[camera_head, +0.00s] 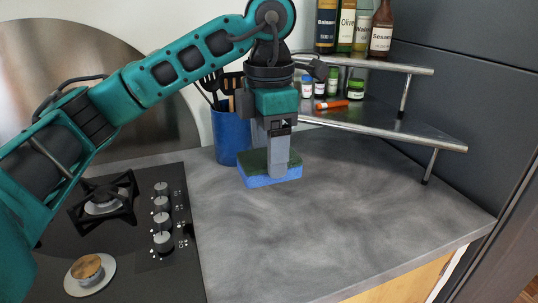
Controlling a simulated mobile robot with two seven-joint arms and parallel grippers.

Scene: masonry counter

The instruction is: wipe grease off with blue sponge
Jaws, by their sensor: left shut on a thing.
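A blue sponge (273,180) with a dark green top lies flat at the back of the grey counter, in front of the blue utensil holder. My left gripper (278,168) points straight down and is shut on the sponge. Its fingers cover part of the sponge's top. The sponge appears to touch the counter (320,230). Darker smeared patches show on the counter, but I cannot tell grease from the stone's own pattern. My right gripper is not in view.
A blue utensil holder (228,135) stands just behind the sponge. A metal corner shelf (400,133) with jars and bottles is at the back right. A black hob (135,235) is at the left. The front right counter is clear.

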